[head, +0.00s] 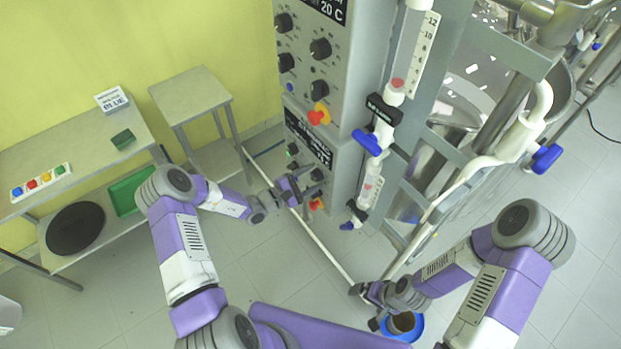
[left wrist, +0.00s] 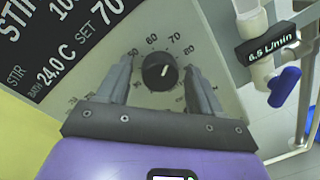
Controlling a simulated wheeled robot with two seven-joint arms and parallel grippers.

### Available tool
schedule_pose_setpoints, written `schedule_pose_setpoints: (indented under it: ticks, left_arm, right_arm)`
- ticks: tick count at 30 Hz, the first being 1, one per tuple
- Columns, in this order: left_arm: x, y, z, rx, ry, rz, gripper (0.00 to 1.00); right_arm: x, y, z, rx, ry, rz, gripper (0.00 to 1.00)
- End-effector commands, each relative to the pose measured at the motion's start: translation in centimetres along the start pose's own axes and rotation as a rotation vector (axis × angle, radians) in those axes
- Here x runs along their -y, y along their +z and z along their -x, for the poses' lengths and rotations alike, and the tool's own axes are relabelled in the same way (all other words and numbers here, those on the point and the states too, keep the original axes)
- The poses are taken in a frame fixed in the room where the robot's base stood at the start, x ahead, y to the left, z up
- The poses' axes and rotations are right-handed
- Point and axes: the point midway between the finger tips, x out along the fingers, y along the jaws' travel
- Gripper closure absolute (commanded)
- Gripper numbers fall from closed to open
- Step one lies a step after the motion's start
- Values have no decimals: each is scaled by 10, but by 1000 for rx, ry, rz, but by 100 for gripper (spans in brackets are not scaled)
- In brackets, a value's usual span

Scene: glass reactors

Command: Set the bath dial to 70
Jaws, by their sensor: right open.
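The bath dial (left wrist: 159,71) is a round black knob with a white mark, on a grey panel with a printed scale; 50, 60, 70 and 80 are readable. Its white mark points up and slightly right, toward the 70 side. The black display (left wrist: 62,45) reads BATH 24.0 C and SET 70, cut off at the frame's top. My left gripper (left wrist: 165,80) is open, its fingers on either side of the knob with gaps visible. In the head view my left gripper (head: 297,186) is at the lower panel and partly hides its knobs. My right gripper (head: 368,305) is open, low at the right.
An upper panel with several black knobs (head: 320,48) and a red button (head: 318,116) stands above. Blue-handled valves (head: 367,142) and a glass tube are close to its right. A side table (head: 190,95) stands left.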

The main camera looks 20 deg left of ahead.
Motion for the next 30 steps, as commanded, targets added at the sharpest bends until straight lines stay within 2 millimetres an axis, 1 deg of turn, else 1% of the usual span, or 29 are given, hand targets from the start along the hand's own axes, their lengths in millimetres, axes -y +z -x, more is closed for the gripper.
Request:
schedule_pose_setpoints:
  ticks: [7, 10, 14, 18, 21, 25, 30]
  left_arm:
    - [0, 0, 0, -1, 0, 1, 32]
    - [0, -1, 4, -2, 0, 0, 32]
    - [0, -2, 21, -3, 0, 0, 32]
    - [0, -2, 46, -4, 1, 0, 32]
    - [0, -2, 61, -3, 0, -1, 32]
    - [0, -1, 72, -1, 0, 0, 32]
    - [0, 0, 76, 0, 0, 1, 32]
  right_arm:
    - [0, 0, 0, 0, 0, 0, 0]
    - [0, 0, -1, 0, 0, 0, 0]
    - [-1, 0, -3, 0, 0, 0, 0]
    - [-2, 0, -6, 0, 0, 0, 0]
    - [-3, 0, -8, 0, 0, 0, 0]
    - [-3, 0, -9, 0, 0, 0, 0]
    - [-3, 0, -9, 0, 0, 0, 0]
